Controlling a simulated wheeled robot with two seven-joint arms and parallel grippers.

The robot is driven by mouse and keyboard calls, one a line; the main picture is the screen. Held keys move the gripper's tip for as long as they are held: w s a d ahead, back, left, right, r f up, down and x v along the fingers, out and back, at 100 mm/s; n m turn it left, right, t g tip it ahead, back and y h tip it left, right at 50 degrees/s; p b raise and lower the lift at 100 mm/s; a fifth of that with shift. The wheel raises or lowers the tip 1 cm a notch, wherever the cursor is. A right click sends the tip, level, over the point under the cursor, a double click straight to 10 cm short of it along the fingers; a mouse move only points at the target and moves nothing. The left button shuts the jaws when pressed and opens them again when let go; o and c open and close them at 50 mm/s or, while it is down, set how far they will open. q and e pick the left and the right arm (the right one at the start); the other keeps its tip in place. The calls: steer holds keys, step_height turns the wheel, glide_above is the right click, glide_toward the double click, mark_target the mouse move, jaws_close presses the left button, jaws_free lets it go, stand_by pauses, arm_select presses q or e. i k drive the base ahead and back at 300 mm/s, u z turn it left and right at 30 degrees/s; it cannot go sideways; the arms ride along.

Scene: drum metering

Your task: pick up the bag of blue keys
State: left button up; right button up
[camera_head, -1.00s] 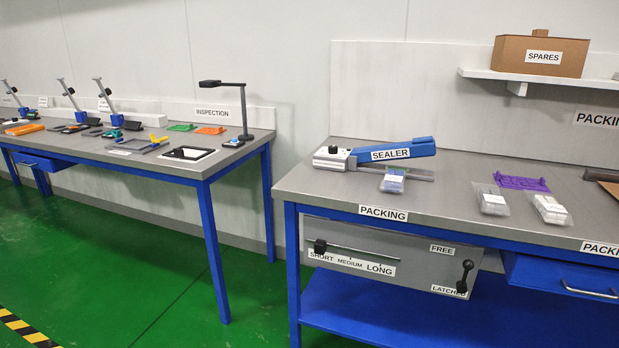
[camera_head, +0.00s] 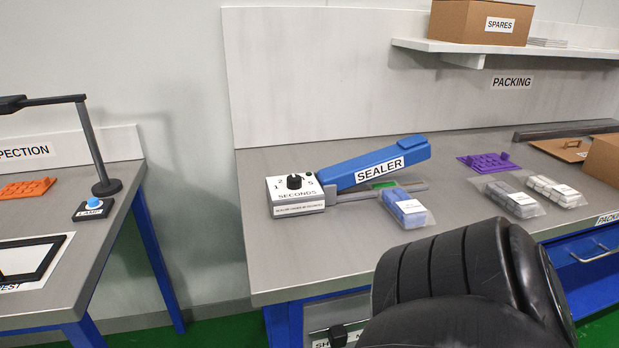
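A clear bag of blue keys (camera_head: 406,207) with a white label lies on the packing table, at the front of the sealer (camera_head: 372,168). The sealer's blue arm is raised at a slant. Two more clear bags lie to the right, one with grey keys (camera_head: 511,198) and one with white keys (camera_head: 556,191). A black rounded part of my own arm fills the lower right of the view, in front of the table edge and apart from the bag in the picture. Neither gripper shows.
A purple tray (camera_head: 487,162) lies behind the grey and white bags. A cardboard box (camera_head: 604,158) stands at the right. A shelf (camera_head: 470,46) holds the SPARES box (camera_head: 482,22). The inspection table (camera_head: 102,238) with a lamp (camera_head: 93,150) is at left, across a gap.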

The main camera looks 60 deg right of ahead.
mark_target(408, 211)
steer(key=i, duration=0.35)
steer(key=z, duration=1.35)
